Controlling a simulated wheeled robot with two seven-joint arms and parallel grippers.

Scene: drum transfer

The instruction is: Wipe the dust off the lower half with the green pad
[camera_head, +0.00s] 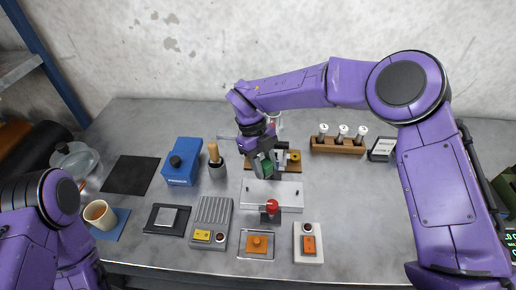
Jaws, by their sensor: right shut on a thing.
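My right gripper (262,161) reaches in from the right over the middle of the table and points down. It is shut on the green pad (267,169), which shows as a small dark green patch between and below the fingers. The pad is over the back edge of a white rectangular block (288,196); I cannot tell whether it touches it. Dust is too small to make out. My left arm is folded at the left edge, and its gripper does not show.
A red-knobbed device (271,208) stands at the block's front. A wooden rack with white-capped vials (339,146) is behind right. A blue box (182,162), a brush in a dark cup (216,163) and a ribbed grey panel (211,216) are left.

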